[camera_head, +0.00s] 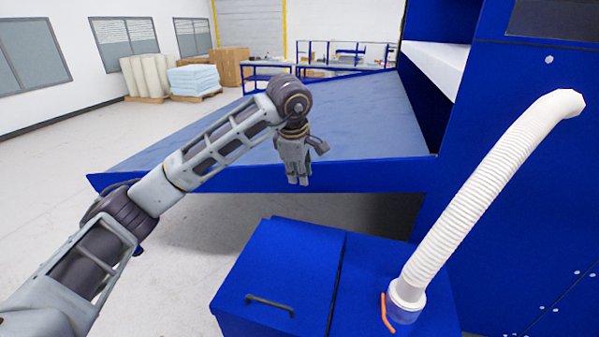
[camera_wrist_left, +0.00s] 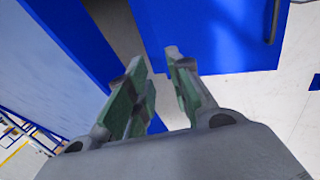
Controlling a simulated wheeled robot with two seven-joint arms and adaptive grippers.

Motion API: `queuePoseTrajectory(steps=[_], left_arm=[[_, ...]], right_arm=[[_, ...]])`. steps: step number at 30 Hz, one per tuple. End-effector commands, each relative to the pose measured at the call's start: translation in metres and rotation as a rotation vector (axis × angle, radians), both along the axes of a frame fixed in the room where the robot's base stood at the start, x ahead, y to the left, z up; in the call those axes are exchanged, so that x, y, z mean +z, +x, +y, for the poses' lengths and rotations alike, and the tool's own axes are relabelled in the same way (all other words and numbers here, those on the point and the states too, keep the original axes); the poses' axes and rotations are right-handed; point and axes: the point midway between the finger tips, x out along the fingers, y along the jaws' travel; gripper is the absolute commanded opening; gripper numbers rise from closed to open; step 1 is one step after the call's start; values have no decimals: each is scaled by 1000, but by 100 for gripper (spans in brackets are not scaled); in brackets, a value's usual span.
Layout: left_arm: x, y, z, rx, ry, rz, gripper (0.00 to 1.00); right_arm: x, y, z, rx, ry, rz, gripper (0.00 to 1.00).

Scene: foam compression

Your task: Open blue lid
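The blue lid (camera_head: 282,268) is the left top part of a low blue box and lies closed, beside a seam. A black bar handle (camera_head: 270,304) sits near its front edge. In the left wrist view the lid (camera_wrist_left: 205,35) is at the top, with the handle (camera_wrist_left: 273,18) at its right. My left gripper (camera_head: 298,182) points down, above and beyond the lid's back edge, apart from lid and handle. In the left wrist view its fingers (camera_wrist_left: 155,62) stand apart with nothing between them. My right gripper is in neither view.
A white ribbed hose (camera_head: 485,185) rises from the box's right part, with an orange lever (camera_head: 387,312) at its base. A large blue-edged table (camera_head: 370,115) lies behind my left gripper. A tall blue cabinet (camera_head: 530,90) stands right. Floor left of the box is clear.

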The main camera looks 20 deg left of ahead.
Motion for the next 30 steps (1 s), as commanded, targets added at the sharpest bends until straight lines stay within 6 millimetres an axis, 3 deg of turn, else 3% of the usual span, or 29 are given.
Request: queuePoseTrajectory(steps=[4, 14, 22, 30], left_arm=[[0, 0, 0, 0, 0, 0, 0], [0, 0, 0, 0, 0, 0, 0], [0, 0, 0, 0, 0, 0, 32], [0, 0, 0, 0, 0, 0, 32]], right_arm=[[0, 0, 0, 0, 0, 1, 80], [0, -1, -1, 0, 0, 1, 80], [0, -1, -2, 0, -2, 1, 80], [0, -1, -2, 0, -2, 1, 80]])
